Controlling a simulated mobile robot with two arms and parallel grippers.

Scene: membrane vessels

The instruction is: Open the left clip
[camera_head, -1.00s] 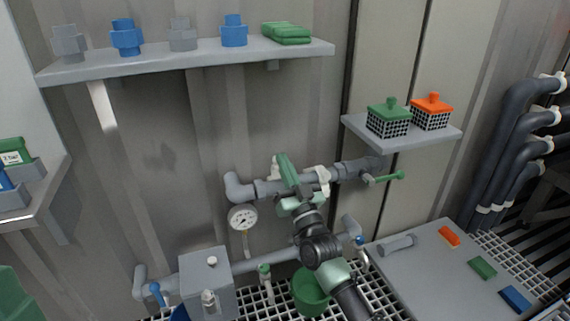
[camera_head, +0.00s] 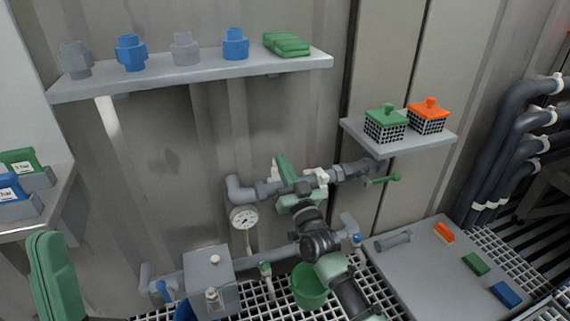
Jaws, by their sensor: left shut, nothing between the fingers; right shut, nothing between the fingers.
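A grey pipe-like vessel (camera_head: 345,173) runs along the wall, with a pale clip (camera_head: 322,178) on its right part. The left clip (camera_head: 275,172) shows only as a small pale piece, mostly hidden behind my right gripper (camera_head: 284,163). That gripper is shut and empty in front of the vessel, between the two clips; I cannot tell whether it touches either clip.
A gauge (camera_head: 244,218) hangs below the vessel. A green bucket (camera_head: 308,287) stands beneath my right arm. A shelf (camera_head: 190,77) with fittings is above; a smaller shelf (camera_head: 400,142) holds two baskets. A green-handled valve (camera_head: 384,180) is at right. A grey table (camera_head: 430,265) holds coloured blocks.

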